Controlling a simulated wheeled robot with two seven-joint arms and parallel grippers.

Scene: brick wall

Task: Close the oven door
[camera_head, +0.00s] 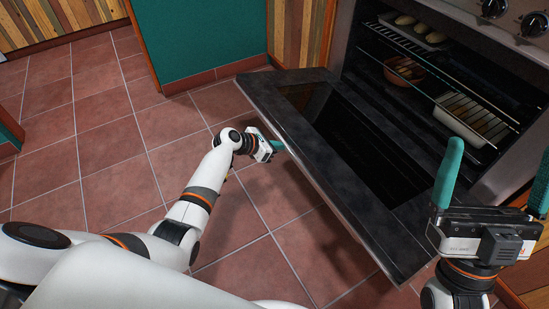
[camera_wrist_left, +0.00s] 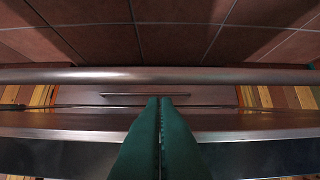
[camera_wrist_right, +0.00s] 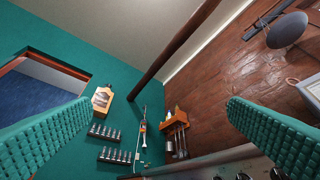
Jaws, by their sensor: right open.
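The oven door (camera_head: 292,107) is folded down and open in the head view, its dark inner face and window turned up. Its outer edge runs diagonally toward the lower right. My left gripper (camera_head: 278,146) is at the left part of this edge, its fingertips beside or just under it; contact cannot be told. In the left wrist view, its two teal fingers (camera_wrist_left: 160,100) are together with nothing seen between them, and the door's bar-like handle (camera_wrist_left: 80,76) runs across just beyond the tips. My right gripper (camera_head: 495,175) is raised, open and empty, in front of the oven's right side.
The oven cavity holds a tray of bread (camera_head: 406,36), a round bowl (camera_head: 400,76) and a rectangular dish (camera_head: 450,121) on racks. Tiled floor (camera_head: 110,130) is free to the left.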

